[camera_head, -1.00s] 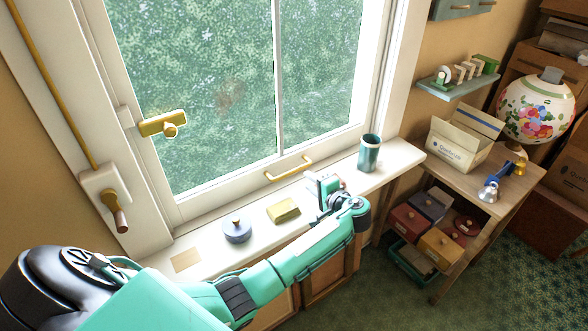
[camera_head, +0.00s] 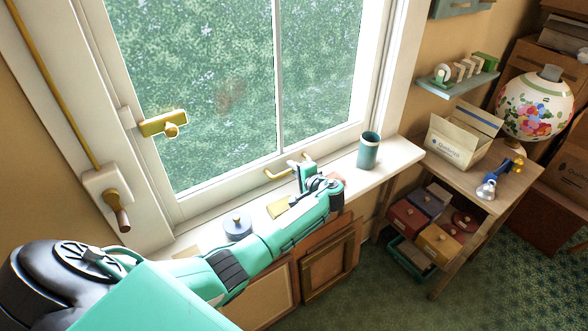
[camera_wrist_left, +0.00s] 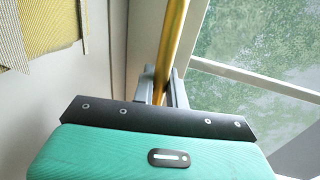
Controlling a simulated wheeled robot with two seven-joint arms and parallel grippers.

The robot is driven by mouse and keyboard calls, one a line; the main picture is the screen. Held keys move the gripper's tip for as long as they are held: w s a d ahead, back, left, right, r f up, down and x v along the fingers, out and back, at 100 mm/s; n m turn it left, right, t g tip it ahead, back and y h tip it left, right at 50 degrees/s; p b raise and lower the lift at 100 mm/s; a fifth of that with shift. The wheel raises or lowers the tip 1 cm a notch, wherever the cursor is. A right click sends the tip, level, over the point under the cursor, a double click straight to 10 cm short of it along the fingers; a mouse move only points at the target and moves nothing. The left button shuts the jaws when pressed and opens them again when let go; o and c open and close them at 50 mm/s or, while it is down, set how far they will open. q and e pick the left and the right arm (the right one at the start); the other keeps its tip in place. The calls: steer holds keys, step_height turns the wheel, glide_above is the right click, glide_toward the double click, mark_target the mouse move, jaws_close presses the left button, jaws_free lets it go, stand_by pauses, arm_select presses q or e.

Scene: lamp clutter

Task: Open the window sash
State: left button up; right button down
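The window sash (camera_head: 222,185) has a white frame and stands against its surround, with no gap that I can make out. A gold pull handle (camera_head: 277,174) sits on its bottom rail. My left gripper (camera_head: 301,162) is at the right part of this handle, its fingers pointing toward the sash. In the left wrist view the gold bar (camera_wrist_left: 172,40) runs between the two fingers (camera_wrist_left: 162,88). The fingers look apart, with a small gap beside the bar. A gold latch (camera_head: 163,123) is on the sash's left stile. My right gripper is not in view.
On the sill, a blue-grey lidded pot (camera_head: 237,226) and a yellow box (camera_head: 277,207) are near my left forearm. A teal cup (camera_head: 369,150) stands right of the gripper. A gold crank (camera_head: 117,208) is at left. A side table (camera_head: 520,185) stands at right.

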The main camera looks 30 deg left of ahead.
arm_select(q)
jaws_close()
steer(key=shift+r+p, duration=0.4)
steer(key=shift+r, duration=0.1)
steer(key=p, duration=1.4)
glide_toward(283, 90)
steer(key=x, duration=0.2)
steer(key=f+x, duration=0.1)
steer(key=x, duration=0.1)
steer(key=shift+w+a+f, duration=0.1)
steer(key=shift+a+f, duration=0.05)
steer(key=shift+a, duration=0.05)
steer(key=shift+r, duration=0.65)
steer(key=o, duration=0.5)
jaws_free()
steer(key=shift+f, duration=0.1)
